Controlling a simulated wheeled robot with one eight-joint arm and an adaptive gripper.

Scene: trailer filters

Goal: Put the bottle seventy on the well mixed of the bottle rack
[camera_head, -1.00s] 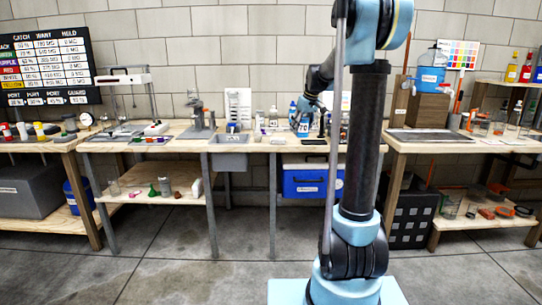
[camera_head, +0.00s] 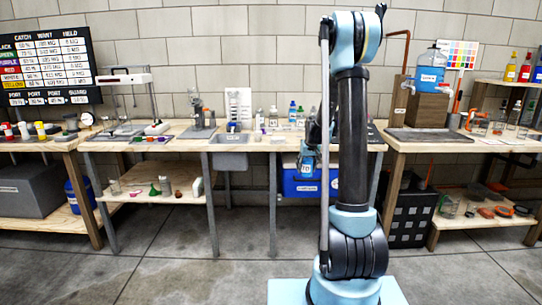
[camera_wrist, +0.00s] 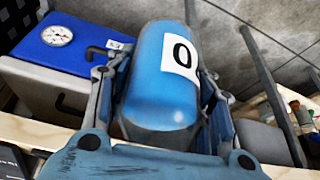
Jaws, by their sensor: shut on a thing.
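My gripper (camera_head: 308,158) is shut on a blue bottle (camera_head: 307,171) with a white label that appears to read 70. The bottle hangs below the benchtop level, in front of the blue cooler. In the wrist view the bottle (camera_wrist: 158,100) lies between the two fingers of my gripper (camera_wrist: 160,85), and a 0 shows on its label. Several small bottles (camera_head: 292,116) stand on the middle bench behind my arm. I cannot make out the bottle rack or its well mixed place; my arm hides part of that bench.
The middle bench (camera_head: 255,145) has a sink (camera_head: 229,139) at its left. The blue cooler (camera_head: 290,187) sits under it; its dial shows in the wrist view (camera_wrist: 57,36). A right bench (camera_head: 470,143) carries a blue jug (camera_head: 431,72). The floor in front is clear.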

